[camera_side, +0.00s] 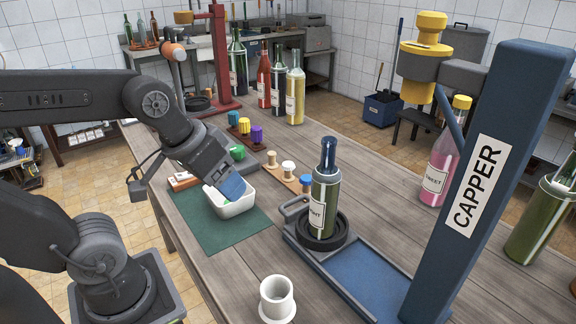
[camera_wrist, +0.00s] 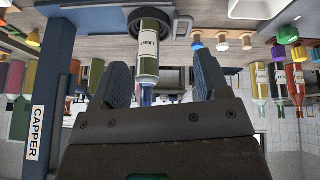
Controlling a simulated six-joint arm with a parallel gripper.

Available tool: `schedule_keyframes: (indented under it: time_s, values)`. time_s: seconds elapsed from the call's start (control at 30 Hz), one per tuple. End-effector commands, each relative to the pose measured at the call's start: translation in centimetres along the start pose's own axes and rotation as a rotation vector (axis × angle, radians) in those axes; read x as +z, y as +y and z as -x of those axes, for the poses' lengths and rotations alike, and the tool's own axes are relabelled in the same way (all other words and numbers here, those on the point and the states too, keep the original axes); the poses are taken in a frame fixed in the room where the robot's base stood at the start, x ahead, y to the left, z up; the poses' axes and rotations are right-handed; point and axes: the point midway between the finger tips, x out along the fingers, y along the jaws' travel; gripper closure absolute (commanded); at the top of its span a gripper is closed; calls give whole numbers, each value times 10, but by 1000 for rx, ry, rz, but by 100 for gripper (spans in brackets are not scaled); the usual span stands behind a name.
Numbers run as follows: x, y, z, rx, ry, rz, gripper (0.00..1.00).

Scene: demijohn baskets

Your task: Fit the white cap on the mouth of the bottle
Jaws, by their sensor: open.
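The white cap (camera_side: 288,168) stands on a small wooden strip, between a beige cap and a blue cap. It also shows in the wrist view (camera_wrist: 222,44). The green bottle (camera_side: 325,205), with a dark blue neck and a LIGHT label, stands upright in the round black holder of the capper. No cap shows on its mouth. In the wrist view the bottle (camera_wrist: 149,50) appears upside down, beyond my fingers. My gripper (camera_side: 232,190) is open, with nothing visible between its fingers. It is over the white bin, left of the white cap and apart from it.
The white bin (camera_side: 232,206) sits on a green mat (camera_side: 252,226). The blue capper (camera_side: 476,185) rises right of the bottle. A white flanged cup (camera_side: 277,297) stands in front. Purple (camera_side: 257,133) and yellow caps stand behind. A pink bottle (camera_side: 437,168) stands behind the capper.

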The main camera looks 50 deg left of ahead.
Motion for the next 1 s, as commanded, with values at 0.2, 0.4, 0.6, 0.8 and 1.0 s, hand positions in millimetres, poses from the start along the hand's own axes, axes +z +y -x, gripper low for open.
schedule_keyframes:
  time_s: [0.2, 0.4, 0.6, 0.8, 1.0]
  values:
    - [-66, -20, -36, 122, -133, 792, 31]
    - [-133, -89, -81, 238, -227, 1674, 31]
    - [-164, -174, -118, 343, -278, 2348, 31]
    - [-170, -211, -134, 397, -297, 2607, 31]
    - [-176, -202, -163, 394, -303, 2619, 31]
